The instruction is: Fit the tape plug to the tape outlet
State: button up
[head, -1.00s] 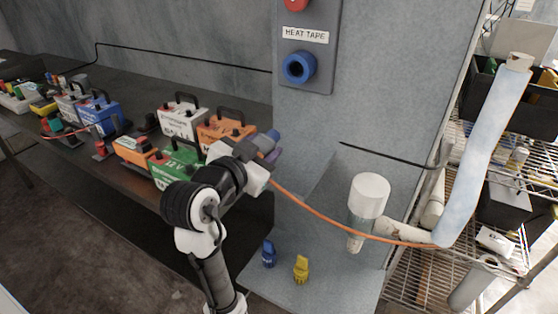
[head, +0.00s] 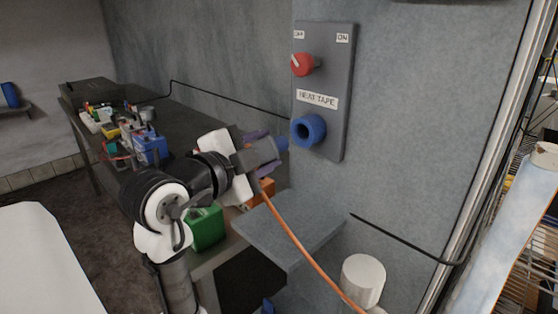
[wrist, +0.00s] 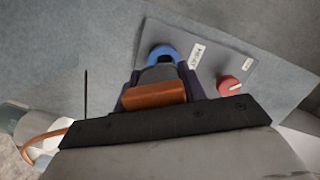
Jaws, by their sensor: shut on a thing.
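The tape outlet is a round blue socket (head: 308,130) on a grey wall panel labelled HEAT TAPE; it also shows in the wrist view (wrist: 163,53). In the wrist view the plug (wrist: 158,74) overlaps the socket's lower edge. I cannot tell whether they touch.
A red switch knob (head: 303,64) sits above the outlet, between OFF and ON labels. A grey ledge (head: 290,225) juts out below. A white cylinder (head: 362,280) stands at lower right. Battery boxes, one of them green (head: 207,228), stand on the bench behind my arm.

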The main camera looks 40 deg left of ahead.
aim_at(278, 143)
jog(key=shift+r, duration=0.15)
jog(key=shift+s, duration=0.1)
dwell(0.3)
jog(key=shift+w+d+b, duration=0.15)
jog(key=shift+w+b, duration=0.3)
jog(key=shift+w, duration=1.6)
jog(key=shift+b, duration=0.5)
jog(key=shift+w+d, duration=0.1)
jog(key=shift+w, duration=1.3)
jog(key=shift+s, duration=0.1)
dwell(0.3)
